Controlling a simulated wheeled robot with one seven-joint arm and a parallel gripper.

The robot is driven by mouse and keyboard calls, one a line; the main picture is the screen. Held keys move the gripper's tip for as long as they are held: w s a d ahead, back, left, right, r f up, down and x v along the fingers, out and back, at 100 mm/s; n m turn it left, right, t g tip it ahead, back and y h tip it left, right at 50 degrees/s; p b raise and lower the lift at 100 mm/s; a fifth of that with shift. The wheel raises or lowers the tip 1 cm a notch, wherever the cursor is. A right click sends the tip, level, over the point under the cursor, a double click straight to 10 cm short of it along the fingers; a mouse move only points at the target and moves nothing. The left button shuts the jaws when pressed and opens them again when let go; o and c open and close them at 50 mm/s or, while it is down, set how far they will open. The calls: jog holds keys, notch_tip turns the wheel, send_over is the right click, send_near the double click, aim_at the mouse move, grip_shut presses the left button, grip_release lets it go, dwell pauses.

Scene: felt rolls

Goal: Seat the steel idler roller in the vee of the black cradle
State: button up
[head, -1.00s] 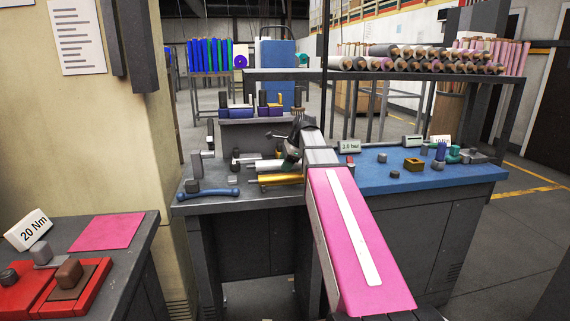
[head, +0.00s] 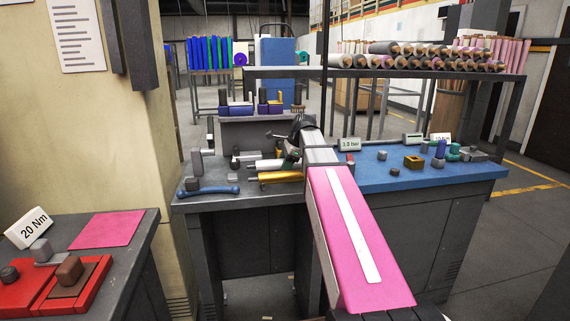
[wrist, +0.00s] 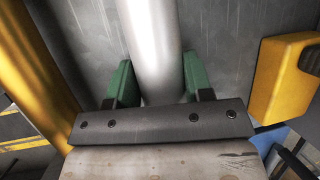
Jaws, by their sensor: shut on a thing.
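The steel idler roller (wrist: 152,35) is a smooth silver cylinder between the two green fingers of my gripper (wrist: 157,78) in the wrist view. My gripper is shut on it. In the head view, my gripper (head: 292,156) is over the left part of the grey bench, at the right end of a pale roller (head: 266,166) that appears to be this one. I cannot tell whether the roller is clear of the bench. I cannot make out the vee of the black cradle for certain; small dark parts stand behind the rollers.
A gold roller (head: 281,178) lies just in front, and shows at left in the wrist view (wrist: 35,75). A yellow block (wrist: 285,78) is close on the right there. The blue mat (head: 440,177) holds small parts.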

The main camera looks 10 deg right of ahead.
dwell(0.3)
jog(key=o, duration=1.2)
jog(key=v, duration=1)
jog(key=shift+d+r, duration=0.15)
jog(key=shift+r, duration=0.25)
jog(key=shift+s, duration=0.1)
